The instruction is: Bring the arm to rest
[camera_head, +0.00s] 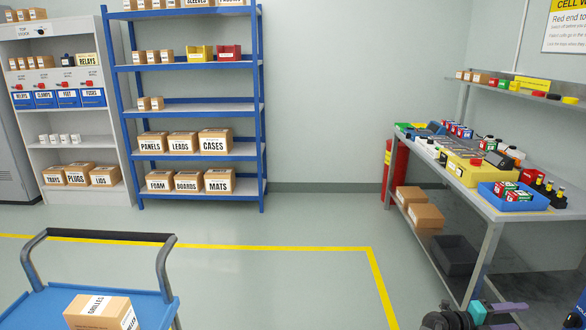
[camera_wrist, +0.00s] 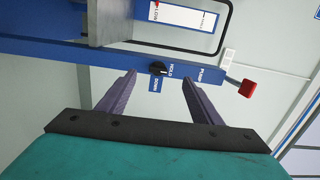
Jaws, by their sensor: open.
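My gripper (camera_wrist: 158,79) is open in the wrist view, with its two dark fingers apart and nothing between them. Behind the gap is a blue panel (camera_wrist: 75,50) with a small black knob (camera_wrist: 157,68), whose labels read HOLD and DOWN. The knob appears between the fingertips; I cannot tell how far beyond them it lies. A red-ended lever (camera_wrist: 247,88) sticks out right of the PUMP label. In the head view, part of my arm with a teal piece shows at the bottom right edge, mostly cut off.
A workbench (camera_head: 478,196) with bins and parts stands at the right. A blue cart (camera_head: 40,308) carrying a carton (camera_head: 100,312) is at the lower left. Blue shelving (camera_head: 262,130) and a grey rack (camera_head: 120,120) line the back wall. The middle floor is clear.

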